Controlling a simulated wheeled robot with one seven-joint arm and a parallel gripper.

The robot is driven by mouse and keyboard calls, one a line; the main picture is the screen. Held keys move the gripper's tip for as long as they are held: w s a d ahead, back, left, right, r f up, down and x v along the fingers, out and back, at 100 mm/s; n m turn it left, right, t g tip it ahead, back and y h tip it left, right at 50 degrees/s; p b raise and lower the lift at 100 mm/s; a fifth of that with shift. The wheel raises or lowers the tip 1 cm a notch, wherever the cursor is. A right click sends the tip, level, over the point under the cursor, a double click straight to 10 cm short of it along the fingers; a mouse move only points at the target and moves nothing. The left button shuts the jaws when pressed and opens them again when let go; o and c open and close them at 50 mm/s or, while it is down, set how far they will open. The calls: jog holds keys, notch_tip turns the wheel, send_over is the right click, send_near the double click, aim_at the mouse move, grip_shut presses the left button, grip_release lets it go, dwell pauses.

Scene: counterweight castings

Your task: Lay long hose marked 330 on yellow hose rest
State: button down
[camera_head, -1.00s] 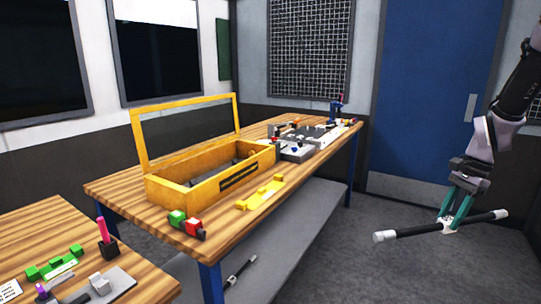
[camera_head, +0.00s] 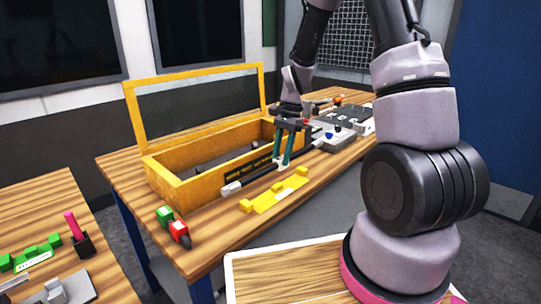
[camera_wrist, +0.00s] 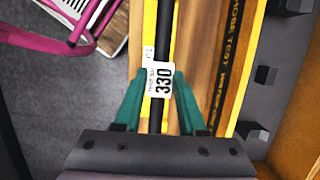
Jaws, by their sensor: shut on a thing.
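The long hose (camera_head: 250,178) is a black bar with a white end. My gripper (camera_head: 281,166) is shut around its middle and holds it in front of the yellow box. A white label reading 330 (camera_wrist: 160,80) shows on the hose between the teal fingers in the wrist view. The yellow hose rest (camera_head: 264,205) lies on the bench, just nearer the camera than the hose. It looks empty, and the hose appears above and behind it. In the wrist view a yellow strip, probably the rest, runs beneath and left of the hose.
The yellow box (camera_head: 205,190) with its raised framed lid stands close behind the hose. A green and red fitting (camera_head: 172,224) lies at the bench's front left. Grey fixtures (camera_head: 345,122) stand farther right. A second table (camera_head: 95,191) is at left.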

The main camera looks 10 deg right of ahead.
aim_at(278, 169)
jog(key=shift+w+a, duration=0.25)
jog(key=shift+w, duration=0.05)
jog(key=shift+a, duration=0.25)
jog(key=shift+a, duration=0.1)
jog(key=shift+f, duration=2.75)
jog(key=shift+f, duration=0.7)
jog(key=shift+c, duration=2)
grip_release()
